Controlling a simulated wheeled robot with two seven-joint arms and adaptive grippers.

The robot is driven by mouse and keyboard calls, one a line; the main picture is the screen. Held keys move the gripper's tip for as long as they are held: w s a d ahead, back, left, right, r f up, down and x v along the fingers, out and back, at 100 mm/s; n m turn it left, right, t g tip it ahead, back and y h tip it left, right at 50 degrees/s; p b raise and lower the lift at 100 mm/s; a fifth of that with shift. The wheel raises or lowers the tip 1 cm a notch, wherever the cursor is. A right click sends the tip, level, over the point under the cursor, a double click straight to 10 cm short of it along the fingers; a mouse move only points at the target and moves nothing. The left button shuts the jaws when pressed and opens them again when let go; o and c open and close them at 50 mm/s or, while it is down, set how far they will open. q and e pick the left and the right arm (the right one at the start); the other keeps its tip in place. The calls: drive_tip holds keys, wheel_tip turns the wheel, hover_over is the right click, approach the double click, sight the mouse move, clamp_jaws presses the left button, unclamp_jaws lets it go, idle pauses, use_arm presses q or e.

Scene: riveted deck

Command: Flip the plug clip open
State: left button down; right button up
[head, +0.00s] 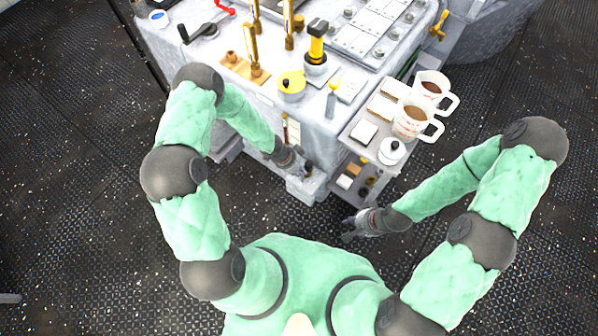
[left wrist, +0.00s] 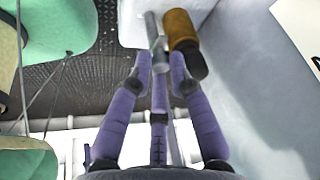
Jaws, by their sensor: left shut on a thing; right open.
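My left gripper (head: 302,170) is low at the front face of the grey-white cabinet. In the left wrist view its purple fingers (left wrist: 160,72) are shut on a slim grey metal bar (left wrist: 153,35), which looks like the plug clip. A brown-yellow plug (left wrist: 183,35) with a dark end lies right beside the bar, against the pale housing. The fingers and the small view hide how far the clip is turned. My right gripper (head: 350,230) is open and empty, over the dark floor in front of the cabinet.
The cabinet top holds a yellow-lidded pot (head: 291,86), a yellow-black handled tool (head: 316,48) and upright brass posts. A side shelf carries two measuring jugs (head: 413,119) and a white lidded jar (head: 392,151). A lower shelf (head: 357,182) holds small items. The studded floor is clear.

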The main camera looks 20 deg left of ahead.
use_arm(q)
drive_tip(key=shift+w+r, duration=0.1)
drive_tip(key=shift+w, duration=0.1)
drive_tip(key=c, duration=1.3)
unclamp_jaws()
drive_tip(key=shift+o, duration=0.6)
drive_tip(key=shift+s, duration=0.1)
drive_tip(key=v, duration=0.7)
drive_tip(key=shift+r, duration=0.15)
drive_tip(key=s+d+n+g+p, duration=0.1)
drive_tip(key=s+d+n, duration=0.5)
drive_tip(key=s+n, duration=0.9)
drive_tip(key=shift+s+d+p, duration=0.2)
drive_tip(key=shift+p, duration=0.55)
